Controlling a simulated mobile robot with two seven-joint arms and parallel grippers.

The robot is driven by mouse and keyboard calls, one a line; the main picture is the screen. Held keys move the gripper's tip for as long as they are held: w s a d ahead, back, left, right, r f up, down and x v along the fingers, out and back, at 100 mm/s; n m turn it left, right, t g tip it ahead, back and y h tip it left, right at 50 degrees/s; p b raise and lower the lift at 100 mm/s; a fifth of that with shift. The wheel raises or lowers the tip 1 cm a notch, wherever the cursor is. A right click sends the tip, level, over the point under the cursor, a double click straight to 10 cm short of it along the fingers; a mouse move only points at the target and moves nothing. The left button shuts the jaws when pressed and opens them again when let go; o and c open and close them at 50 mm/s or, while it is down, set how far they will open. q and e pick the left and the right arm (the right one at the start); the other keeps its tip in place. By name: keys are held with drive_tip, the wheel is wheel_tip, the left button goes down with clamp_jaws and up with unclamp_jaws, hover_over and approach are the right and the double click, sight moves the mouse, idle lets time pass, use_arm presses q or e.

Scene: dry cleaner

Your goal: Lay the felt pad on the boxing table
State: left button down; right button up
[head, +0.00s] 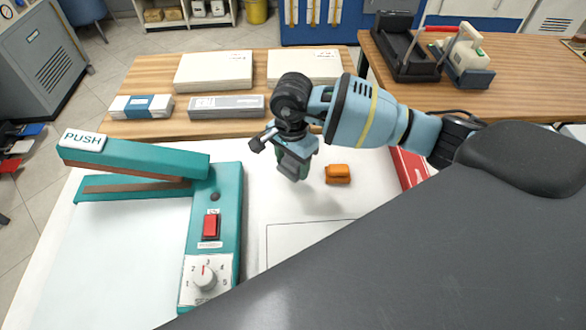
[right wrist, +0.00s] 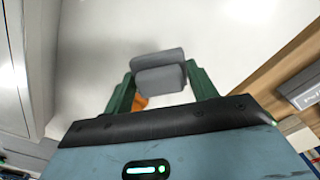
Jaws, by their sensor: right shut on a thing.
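My right gripper (head: 292,170) is shut on a small grey pad (right wrist: 160,72), which looks like the felt pad. The pad sits between the green fingers in the right wrist view, over a white surface. In the head view my gripper points down above the white tabletop (head: 285,205), and its fingers mostly hide the pad. A wooden table (head: 170,68) bearing flat white boxes adjoins the far side of the white one. I cannot tell from labels which is the boxing table. My left gripper is not in view.
A teal sealing machine (head: 228,190) marked PUSH stands left of my gripper. An orange block (head: 338,174) lies close to its right. A red item (head: 409,167) lies farther right. A blue-banded box (head: 142,107) and a grey box (head: 226,107) lie on the wood's near edge.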

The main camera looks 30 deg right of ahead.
sight(292, 172)
drive_tip(key=shift+f, duration=1.85)
drive_tip(key=shift+f, duration=0.15)
drive_tip(key=o, duration=0.9)
drive_tip(key=shift+o, duration=0.2)
wheel_tip(292, 172, up, 12)
drive_tip(key=shift+r, duration=0.2)
